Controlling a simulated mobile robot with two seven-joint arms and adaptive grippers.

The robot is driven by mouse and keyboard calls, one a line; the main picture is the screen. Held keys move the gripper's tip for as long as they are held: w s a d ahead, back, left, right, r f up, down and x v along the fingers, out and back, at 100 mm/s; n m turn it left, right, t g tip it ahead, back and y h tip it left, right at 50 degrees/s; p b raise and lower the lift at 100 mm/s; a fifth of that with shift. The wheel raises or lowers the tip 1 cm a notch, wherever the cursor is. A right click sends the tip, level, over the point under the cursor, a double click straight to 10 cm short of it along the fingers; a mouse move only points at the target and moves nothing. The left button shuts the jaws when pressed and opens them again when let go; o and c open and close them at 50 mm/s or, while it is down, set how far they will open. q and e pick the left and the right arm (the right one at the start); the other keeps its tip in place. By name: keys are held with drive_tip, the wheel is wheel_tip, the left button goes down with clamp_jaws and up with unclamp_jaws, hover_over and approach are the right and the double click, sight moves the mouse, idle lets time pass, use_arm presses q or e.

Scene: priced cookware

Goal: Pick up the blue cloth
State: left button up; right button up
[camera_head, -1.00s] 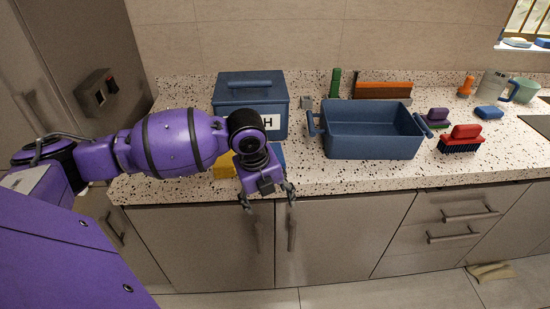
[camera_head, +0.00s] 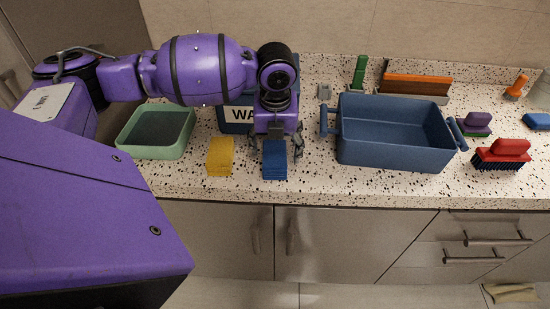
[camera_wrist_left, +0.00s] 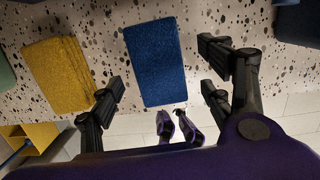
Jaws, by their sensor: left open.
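The blue cloth (camera_head: 275,166), a folded rectangular block, lies on the speckled counter near its front edge. In the left wrist view the blue cloth (camera_wrist_left: 155,62) lies flat, between and beyond my fingers. My left gripper (camera_head: 276,149) is open above the cloth, with one finger to each side of it. In the left wrist view the left gripper (camera_wrist_left: 160,80) has nothing between its fingers that it grips, and the fingers look apart from the cloth.
A yellow cloth (camera_head: 220,157) lies just left of the blue one. A green tub (camera_head: 156,149) stands further left, and a labelled blue bin (camera_head: 235,118) stands behind my arm. A blue basin (camera_head: 395,150) and a red brush (camera_head: 502,150) stand to the right.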

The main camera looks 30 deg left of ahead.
sight(275, 154)
use_arm(q)
drive_tip(key=f, duration=0.4)
drive_tip(key=shift+w+a, duration=0.3)
drive_tip(key=shift+r, duration=0.1)
drive_tip(key=c, duration=1.3)
drive_tip(key=shift+o, duration=0.2)
